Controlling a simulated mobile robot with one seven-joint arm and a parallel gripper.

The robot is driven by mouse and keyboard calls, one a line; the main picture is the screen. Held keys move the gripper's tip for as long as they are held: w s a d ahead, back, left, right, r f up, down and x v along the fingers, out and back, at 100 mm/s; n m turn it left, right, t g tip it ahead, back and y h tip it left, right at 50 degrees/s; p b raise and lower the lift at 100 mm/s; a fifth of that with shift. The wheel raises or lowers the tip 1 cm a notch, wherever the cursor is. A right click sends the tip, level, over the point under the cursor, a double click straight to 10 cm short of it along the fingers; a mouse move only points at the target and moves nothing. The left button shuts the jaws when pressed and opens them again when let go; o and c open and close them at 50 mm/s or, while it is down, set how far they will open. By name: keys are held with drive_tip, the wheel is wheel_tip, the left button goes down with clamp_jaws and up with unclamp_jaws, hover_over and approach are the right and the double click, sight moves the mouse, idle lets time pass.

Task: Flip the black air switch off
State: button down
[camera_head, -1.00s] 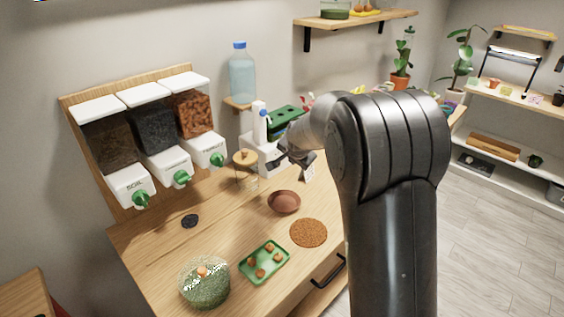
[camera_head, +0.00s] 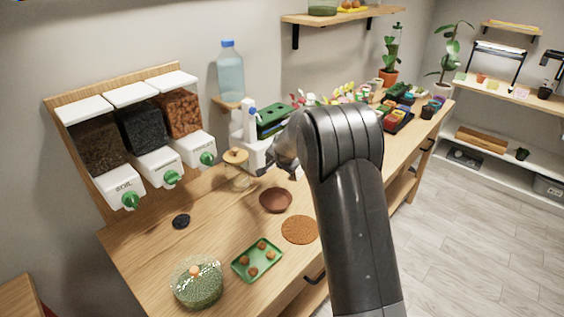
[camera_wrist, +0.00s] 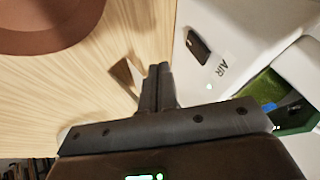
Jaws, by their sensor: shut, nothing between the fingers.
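The black air switch (camera_wrist: 198,46) is a small dark rocker on the white housing, beside the printed word AIR, in the wrist view. My gripper (camera_wrist: 158,70) is shut and empty, its fingertips to the left of the switch and apart from it in the picture. The white machine (camera_head: 249,150) stands against the wall in the head view, with a green part on top. There my gripper (camera_head: 264,171) is in front of the machine, partly covered by my arm. The switch cannot be made out in the head view.
A jar with a wooden lid (camera_head: 236,158) stands just left of my gripper. A brown bowl (camera_head: 275,200) is in front, with a round brown mat (camera_head: 300,230) nearer. Dispensers (camera_head: 150,140) hang on the left.

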drive_tip(key=shift+w+a+r, duration=0.2)
drive_tip(key=shift+w+a, duration=0.45)
drive_tip(key=shift+a, duration=0.05)
drive_tip(key=shift+w+a+r, duration=0.2)
drive_tip(key=shift+w+a, duration=0.4)
drive_tip(key=shift+a, duration=0.1)
drive_tip(key=shift+w+a, duration=0.1)
drive_tip(key=shift+w+a+r, duration=0.1)
drive_tip(key=shift+w+a, duration=0.05)
drive_tip(key=shift+r, duration=0.1)
drive_tip(key=shift+r, duration=0.7)
